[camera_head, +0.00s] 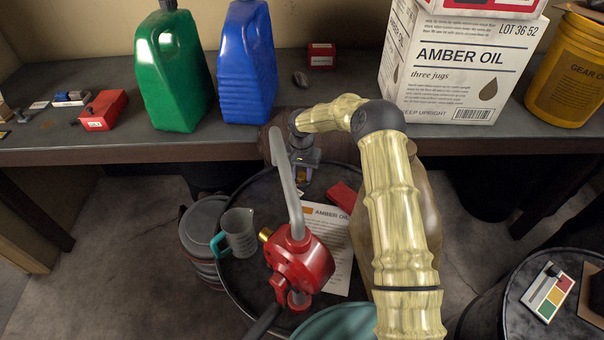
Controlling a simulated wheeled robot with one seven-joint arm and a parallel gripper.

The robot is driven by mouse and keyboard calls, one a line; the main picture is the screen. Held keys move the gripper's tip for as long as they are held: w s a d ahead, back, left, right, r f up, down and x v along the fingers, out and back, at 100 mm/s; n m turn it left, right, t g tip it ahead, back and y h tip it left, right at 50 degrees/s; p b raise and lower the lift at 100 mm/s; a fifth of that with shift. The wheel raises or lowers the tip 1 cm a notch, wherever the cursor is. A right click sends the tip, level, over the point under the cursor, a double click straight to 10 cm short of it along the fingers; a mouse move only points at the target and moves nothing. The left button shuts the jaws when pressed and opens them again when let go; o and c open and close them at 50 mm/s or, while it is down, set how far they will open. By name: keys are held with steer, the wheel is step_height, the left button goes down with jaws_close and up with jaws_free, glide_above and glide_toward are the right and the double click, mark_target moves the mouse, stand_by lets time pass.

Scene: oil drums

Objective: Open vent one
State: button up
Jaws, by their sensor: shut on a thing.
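A dark drum (240,284) stands in front of the bench, with a red pump (303,262) and its grey curved pipe on the lid. My gripper (304,181) points down at the far part of this lid, behind the pump. It is shut on a small fitting there, which its fingers mostly hide. I cannot tell whether this is vent one; no vent label is readable. My arm and the pump pipe cover part of the lid.
A measuring jug (238,233), a printed amber oil sheet (338,262) and a red block (341,196) lie around the pump. The bench (330,98) holds a green jug (172,75), a blue jug (246,70), an oil carton (440,75) and a yellow bucket (572,70).

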steer(key=n+b, duration=0.1)
steer(key=n, duration=0.2)
steer(key=shift+n, duration=0.4)
steer(key=n+b, duration=0.1)
steer(key=n, duration=0.3)
steer(key=shift+w+n, duration=0.1)
steer(key=shift+n, duration=0.2)
steer(key=n, duration=0.4)
steer(key=shift+n+b, duration=0.3)
steer(key=shift+b, duration=0.05)
steer(key=shift+r+n, duration=0.1)
steer(key=shift+n, duration=1.8)
steer(key=o, duration=1)
steer(key=shift+c, duration=0.2)
